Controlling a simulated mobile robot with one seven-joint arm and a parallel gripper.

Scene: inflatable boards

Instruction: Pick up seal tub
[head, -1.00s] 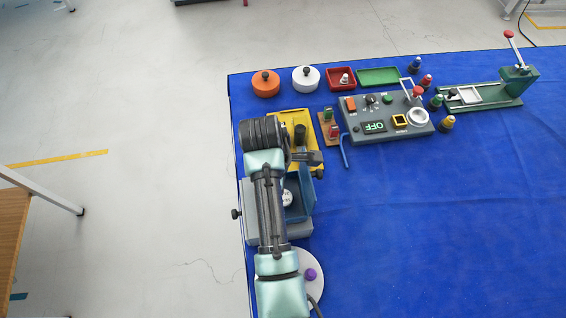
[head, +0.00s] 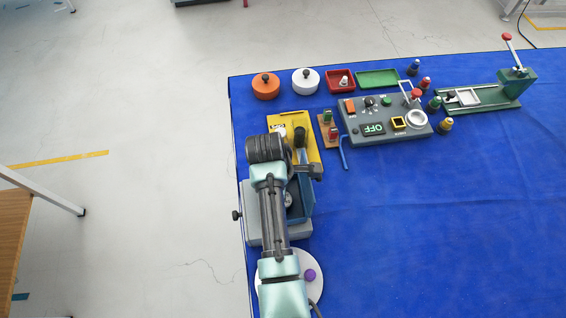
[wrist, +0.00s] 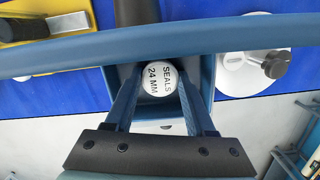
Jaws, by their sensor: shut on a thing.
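The seal tub (wrist: 160,78) is a small round tub with a white top marked "SEALS 24 MM". It sits between the blue fingers of my gripper (wrist: 159,84) in the wrist view. My gripper is shut on it, one finger at each side. Blue walls of an open bin (wrist: 208,68) stand around the tub. In the head view the tub (head: 288,200) shows as a small pale spot inside the blue bin (head: 306,198), partly hidden by my arm. I cannot tell whether the tub still touches the bin floor.
A blue bar (wrist: 60,56) crosses the wrist view close to the camera. A yellow board (head: 313,152) lies beyond the bin, and a white disc with a purple knob (head: 310,275) lies nearer. A grey control panel (head: 385,138) stands right. The blue mat (head: 440,230) is clear at lower right.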

